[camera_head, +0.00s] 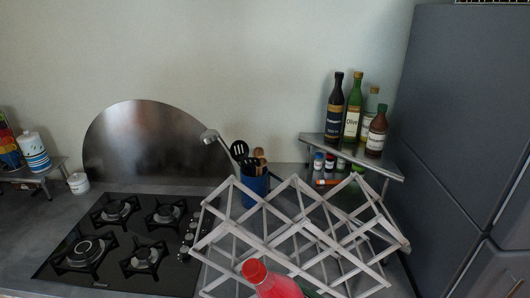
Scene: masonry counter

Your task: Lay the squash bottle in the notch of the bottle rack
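The bottle rack (264,246) is a pale zigzag lattice of crossed slats with V-shaped notches along its top. It stands on the counter right of the hob. A red bottle (278,287) with a red cap, seemingly the squash bottle, shows at the bottom edge in front of the rack. Its cap points up and slightly left; its lower part is cut off by the frame. I cannot tell whether it stands, is held or touches the rack. The rack's top notches look empty. Neither of my grippers is in view.
A black gas hob (130,240) lies to the left. A blue utensil pot (254,191) stands behind the rack. A corner shelf (350,157) holds several bottles, with small jars (329,163) beneath. A tall grey fridge (455,130) closes off the right.

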